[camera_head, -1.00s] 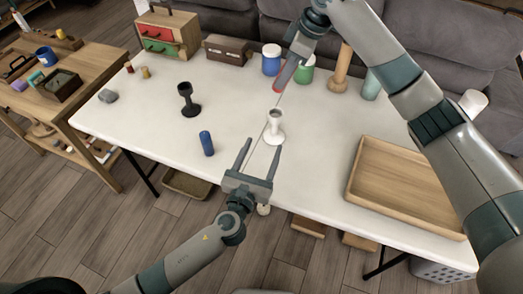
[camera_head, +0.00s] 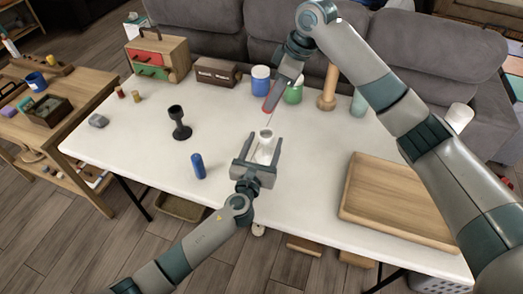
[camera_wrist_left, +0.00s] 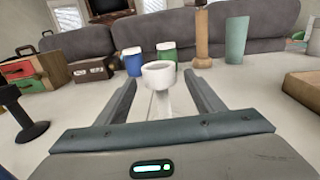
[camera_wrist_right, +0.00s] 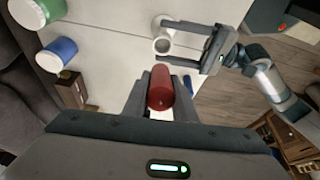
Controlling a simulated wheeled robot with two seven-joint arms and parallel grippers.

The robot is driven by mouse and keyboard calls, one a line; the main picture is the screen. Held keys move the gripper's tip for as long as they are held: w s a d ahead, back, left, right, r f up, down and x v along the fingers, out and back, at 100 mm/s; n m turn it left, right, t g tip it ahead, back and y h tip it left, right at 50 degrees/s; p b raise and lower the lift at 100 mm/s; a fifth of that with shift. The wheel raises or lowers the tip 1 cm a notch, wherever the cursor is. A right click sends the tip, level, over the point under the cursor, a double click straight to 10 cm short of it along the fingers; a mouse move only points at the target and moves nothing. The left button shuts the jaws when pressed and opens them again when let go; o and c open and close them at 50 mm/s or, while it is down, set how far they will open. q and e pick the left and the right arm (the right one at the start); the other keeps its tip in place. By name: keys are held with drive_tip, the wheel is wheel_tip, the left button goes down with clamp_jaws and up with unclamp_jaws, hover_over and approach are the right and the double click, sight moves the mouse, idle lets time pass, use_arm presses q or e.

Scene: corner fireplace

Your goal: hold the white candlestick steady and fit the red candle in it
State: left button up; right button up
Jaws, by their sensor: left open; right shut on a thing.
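The white candlestick (camera_head: 265,141) stands upright on the white table. My left gripper (camera_head: 264,143) is open, with its two fingers on either side of the candlestick. In the left wrist view the candlestick (camera_wrist_left: 159,77) rises between the fingers, with a visible gap on both sides near its cup. My right gripper (camera_wrist_right: 160,84) is shut on the red candle (camera_wrist_right: 160,90). In the head view the candle (camera_head: 268,106) hangs tilted above the table, behind the candlestick, and is partly hidden by the gripper. The candlestick's open cup (camera_wrist_right: 163,46) also shows in the right wrist view.
A black candlestick (camera_head: 179,123) and a blue candle (camera_head: 198,166) stand to the left. A blue jar (camera_head: 260,79), a green jar (camera_head: 293,91) and a wooden post (camera_head: 327,88) stand behind. A wooden tray (camera_head: 346,212) lies at right.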

use_arm(q)
drive_tip(key=shift+w+d, duration=0.1)
drive_tip(key=shift+w, duration=0.15)
drive_tip(key=shift+c, duration=0.6)
drive_tip(key=c, duration=1)
use_arm(e)
drive_tip(key=shift+s+a+f+n+h, duration=0.1)
drive_tip(key=shift+a+f+n+h, duration=0.2)
drive_tip(key=shift+a+f+n, duration=0.4)
drive_tip(key=shift+a+f+n+g+h, duration=0.2)
drive_tip(key=shift+f+n+h, duration=0.1)
drive_tip(key=shift+n, duration=0.25)
drive_tip(key=shift+a+f+n+g+h, duration=0.2)
drive_tip(key=shift+n+h, duration=0.1)
drive_tip(key=shift+n, duration=0.25)
drive_tip(key=shift+f+n+h, duration=0.3)
drive_tip(key=shift+f+n, duration=0.05)
drive_tip(key=shift+n, duration=0.15)
drive_tip(key=shift+w+d+f+n+h, duration=0.15)
drive_tip(key=shift+w+f+n+h, duration=0.1)
drive_tip(key=shift+f+n+h, duration=0.55)
drive_tip(key=shift+r, duration=0.25)
